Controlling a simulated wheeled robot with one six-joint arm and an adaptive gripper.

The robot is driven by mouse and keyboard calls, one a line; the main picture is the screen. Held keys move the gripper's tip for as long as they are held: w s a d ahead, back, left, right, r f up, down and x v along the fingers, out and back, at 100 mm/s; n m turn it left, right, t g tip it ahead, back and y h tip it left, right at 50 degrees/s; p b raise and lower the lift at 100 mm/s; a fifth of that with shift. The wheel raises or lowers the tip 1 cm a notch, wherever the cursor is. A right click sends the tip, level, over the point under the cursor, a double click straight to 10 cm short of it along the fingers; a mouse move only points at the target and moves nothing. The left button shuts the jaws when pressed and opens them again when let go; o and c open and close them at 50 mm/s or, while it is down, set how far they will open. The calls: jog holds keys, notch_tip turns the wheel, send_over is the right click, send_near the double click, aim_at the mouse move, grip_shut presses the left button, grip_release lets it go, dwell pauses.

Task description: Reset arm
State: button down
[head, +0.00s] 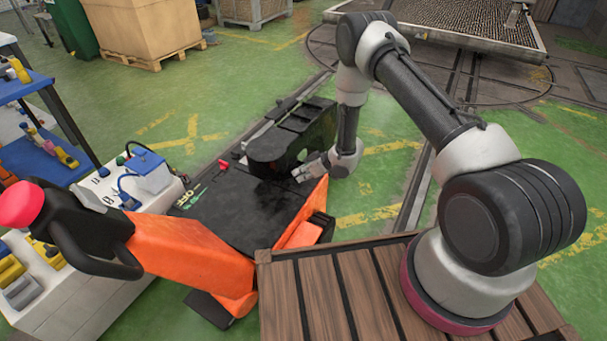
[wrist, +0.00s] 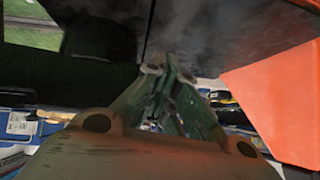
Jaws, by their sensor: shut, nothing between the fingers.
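My arm rises from a wooden slatted platform at the lower right, arches up and hangs down at the centre of the head view. My gripper (head: 303,174) is low beside the black-topped part of an orange and black machine (head: 185,250). In the wrist view my gripper (wrist: 167,66) is shut and empty, its fingertips together. A dark surface fills the top of that view close to the fingertips, and an orange panel (wrist: 275,95) stands to the right. I cannot tell whether the fingertips touch the dark surface.
The wooden platform (head: 365,285) borders the machine. A white cabinet (head: 75,290) and a blue shelf (head: 35,155) with tools and bottles stand at the left. A cardboard crate (head: 140,30) sits at the back. Green floor (head: 250,75) behind the machine is open, with rails to the right.

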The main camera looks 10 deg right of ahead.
jog(key=s+d+f+g+h, duration=0.3)
jog(key=s+d+f+h, duration=0.15)
jog(key=s+d, duration=0.4)
jog(key=s+d+r+m+g+h, duration=0.1)
jog(key=s+d+r+m+h, duration=0.25)
jog(key=d+r, duration=0.5)
jog(key=s+d+r+m+g+h, duration=0.1)
jog(key=s+d+r, duration=0.2)
jog(key=r, duration=0.5)
jog(key=s+d+r+m+g, duration=0.1)
jog(key=s+d+r, duration=0.15)
jog(key=r, duration=0.55)
jog(key=s+d+r+m+h, duration=0.1)
jog(key=s+d+r, duration=0.15)
jog(key=r, duration=0.55)
jog(key=s+r+m+t+y, duration=0.1)
jog(key=s+r+t, duration=0.1)
jog(key=s+r, duration=0.7)
jog(key=s+r+m+t+y, duration=0.1)
jog(key=s+r+m+t, duration=0.1)
jog(key=s+r, duration=0.7)
notch_tip(320, 180, up, 8)
jog(key=shift+s+a+f+t, duration=0.2)
jog(key=shift+s+a+t, duration=0.1)
jog(key=shift+t, duration=0.5)
